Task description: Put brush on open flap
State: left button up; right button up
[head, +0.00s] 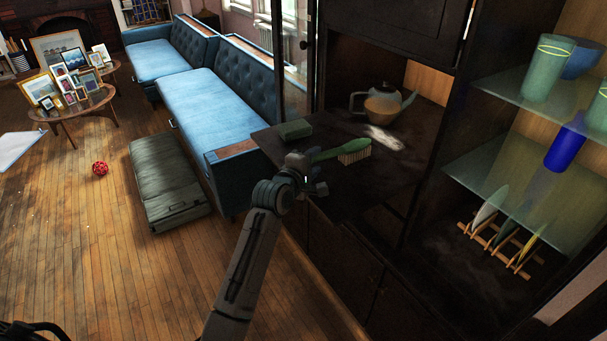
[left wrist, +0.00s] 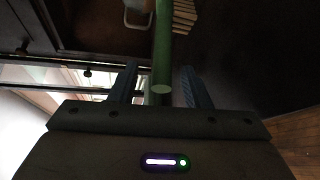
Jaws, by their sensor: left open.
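The brush (head: 342,152) has a green handle and pale bristles that point down. It is at the open flap (head: 372,180), a dark wooden leaf folded out from the cabinet; whether it rests fully on the flap is hard to tell. My left gripper (head: 312,172) is at the handle's near end, over the flap's front edge. In the left wrist view the green handle (left wrist: 162,55) runs between the two blue-grey fingers (left wrist: 160,88), with gaps on both sides, so the gripper is open around it. My right gripper is not in view.
A green block (head: 295,129) lies on the flap's left side. A teapot (head: 382,106) stands in the cabinet behind the brush, with a pale powdery patch (head: 385,138) before it. Glass shelves (head: 512,185) with cups are at right. A blue sofa (head: 222,105) stands left.

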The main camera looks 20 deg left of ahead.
pick_arm(q)
jog(key=b+v, duration=0.1)
jog(key=v, duration=0.5)
jog(key=shift+s, duration=0.35)
